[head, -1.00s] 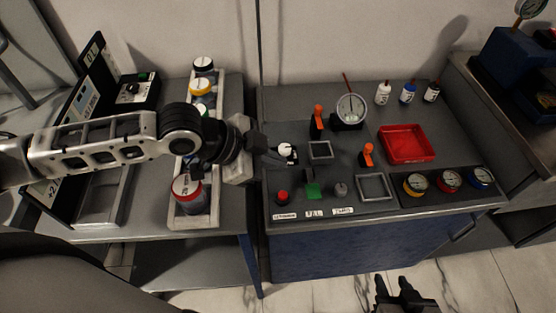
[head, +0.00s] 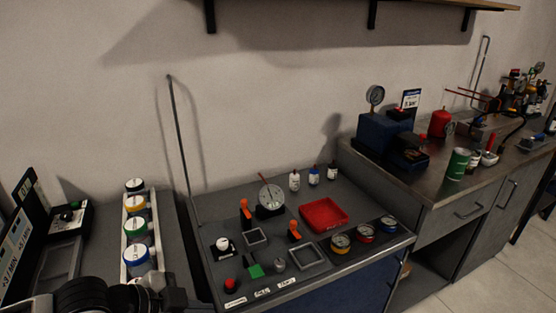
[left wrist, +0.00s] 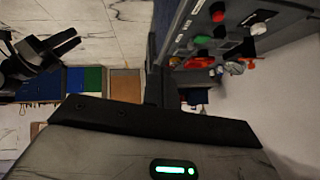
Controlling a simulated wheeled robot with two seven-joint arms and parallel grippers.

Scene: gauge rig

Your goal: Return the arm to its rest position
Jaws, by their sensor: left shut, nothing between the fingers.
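My left gripper (head: 168,296) is at the bottom left of the head view, in front of the rack of capped jars and left of the gauge panel, partly cut off by the frame edge. In the left wrist view its dark fingers (left wrist: 162,78) are together with nothing between them. In that view, a dark two-pronged shape (left wrist: 45,55) at the left looks like my right gripper. Its opening is unclear, and it is outside the head view.
The rack of jars (head: 128,240) stands close to my left gripper. The panel holds a white-knobbed switch (head: 223,244), a red button (head: 230,285), orange levers (head: 245,210), a dial gauge (head: 270,200) and a red tray (head: 324,214). A workbench (head: 440,190) stands at the right.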

